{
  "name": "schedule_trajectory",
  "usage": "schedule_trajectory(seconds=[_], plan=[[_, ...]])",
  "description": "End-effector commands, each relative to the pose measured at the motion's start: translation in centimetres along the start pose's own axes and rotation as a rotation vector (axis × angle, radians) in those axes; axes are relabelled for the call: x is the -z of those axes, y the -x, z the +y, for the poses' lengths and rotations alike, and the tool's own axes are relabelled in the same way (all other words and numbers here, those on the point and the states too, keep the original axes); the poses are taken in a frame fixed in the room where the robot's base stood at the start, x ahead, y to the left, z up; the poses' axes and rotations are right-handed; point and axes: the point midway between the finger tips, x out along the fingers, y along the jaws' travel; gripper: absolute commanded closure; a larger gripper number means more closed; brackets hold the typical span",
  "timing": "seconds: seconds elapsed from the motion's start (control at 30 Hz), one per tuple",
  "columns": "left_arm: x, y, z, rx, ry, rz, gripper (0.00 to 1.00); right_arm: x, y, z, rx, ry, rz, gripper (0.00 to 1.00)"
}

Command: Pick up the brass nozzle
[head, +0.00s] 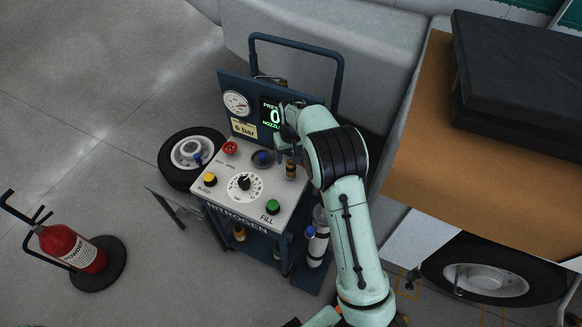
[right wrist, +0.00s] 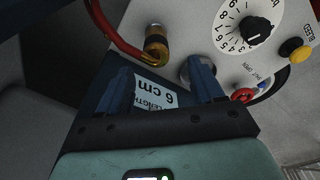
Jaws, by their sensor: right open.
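The brass nozzle (head: 291,168) stands on the right side of the top panel of the nitrogen cart (head: 222,186). In the right wrist view the brass nozzle (right wrist: 156,46) shows just beyond the fingertips, with a red hose (right wrist: 112,32) running to it. My right gripper (right wrist: 162,72) is open and empty, its two dark blue fingers apart. In the head view my right gripper (head: 284,152) hangs over the back right of the panel, close to the nozzle, partly hidden by its own wrist. My left gripper is not in view.
The panel carries a dial (head: 243,184), a red knob (head: 230,148), a yellow button (head: 210,179) and a green button (head: 272,207). A gauge board (head: 226,90) rises behind. A wheel (head: 172,163) lies left, a fire extinguisher (head: 72,248) further left. A black case (head: 520,90) sits right.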

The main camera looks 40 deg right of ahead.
Motion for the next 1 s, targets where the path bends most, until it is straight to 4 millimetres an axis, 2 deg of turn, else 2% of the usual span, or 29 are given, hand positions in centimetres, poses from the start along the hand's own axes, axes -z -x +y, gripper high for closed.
schedule_trajectory(seconds=[0.1,0.27,0.6,0.9,0.93,1.0], plan=[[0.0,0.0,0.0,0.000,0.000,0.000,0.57,0.0,-1.8,0.0,0.000,0.000,-0.002,0.33],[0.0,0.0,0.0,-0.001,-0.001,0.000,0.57,0.0,-2.7,0.1,0.000,0.000,0.000,0.33],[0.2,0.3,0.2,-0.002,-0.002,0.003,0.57,-0.5,-7.1,0.4,-0.001,0.000,-0.001,0.33],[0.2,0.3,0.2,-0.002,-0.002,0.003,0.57,-0.5,-7.6,0.4,0.000,0.000,0.002,0.33],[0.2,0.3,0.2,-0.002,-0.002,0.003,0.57,-0.5,-7.6,0.4,0.000,0.000,0.001,0.40],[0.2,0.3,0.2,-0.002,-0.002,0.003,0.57,-0.5,-7.6,0.4,0.000,0.000,0.001,0.63]])
